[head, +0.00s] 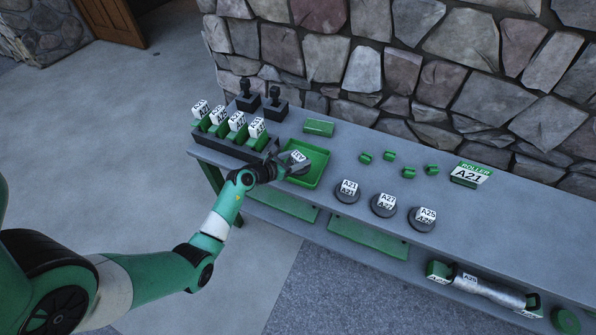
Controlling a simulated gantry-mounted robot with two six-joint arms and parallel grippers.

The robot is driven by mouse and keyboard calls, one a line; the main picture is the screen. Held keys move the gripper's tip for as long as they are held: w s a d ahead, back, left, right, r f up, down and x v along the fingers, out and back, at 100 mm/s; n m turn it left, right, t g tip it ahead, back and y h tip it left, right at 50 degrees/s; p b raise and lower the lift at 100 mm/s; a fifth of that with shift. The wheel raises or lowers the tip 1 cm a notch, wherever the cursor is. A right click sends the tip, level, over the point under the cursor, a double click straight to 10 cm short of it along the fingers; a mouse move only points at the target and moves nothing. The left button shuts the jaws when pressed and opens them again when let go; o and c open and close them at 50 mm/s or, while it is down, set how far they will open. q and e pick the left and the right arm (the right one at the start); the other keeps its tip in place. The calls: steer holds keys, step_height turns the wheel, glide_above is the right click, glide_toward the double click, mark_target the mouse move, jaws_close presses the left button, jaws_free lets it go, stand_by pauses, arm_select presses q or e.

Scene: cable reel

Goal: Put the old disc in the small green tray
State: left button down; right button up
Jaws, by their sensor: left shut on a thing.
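My left gripper (284,168) is shut on a grey disc with a white label (298,158), the old disc as far as I can tell. It holds the disc over the left part of the small green tray (322,164), which lies on the grey bench. I cannot tell whether the disc touches the tray floor. The gripper and wrist hide the tray's left side and part of the disc. The lettering on the disc is too small to read surely. My right gripper is not in view.
Three labelled grey discs (384,205) stand right of the tray. Several labelled green holders (237,124) stand in a rack at left, with two black handles (274,98) behind. A stone wall backs the bench.

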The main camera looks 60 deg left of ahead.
arm_select(q)
steer(key=shift+w+a+f, duration=0.15)
steer(key=shift+a+f, duration=0.05)
steer(key=shift+a, duration=0.05)
steer(key=shift+w+a+f+b, duration=0.1)
steer(key=shift+a+f+b, duration=0.05)
steer(key=shift+f+b, duration=0.15)
steer(key=f+b, duration=0.1)
steer(key=f, duration=0.1)
steer(key=f+b, duration=0.1)
steer(key=b, duration=0.1)
steer(key=shift+a+f, duration=0.2)
steer(key=shift+f, duration=0.15)
steer(key=shift+r, duration=0.2)
steer(key=shift+w+f, duration=0.1)
steer(key=shift+f, duration=0.1)
steer(key=shift+c, duration=0.8)
jaws_free()
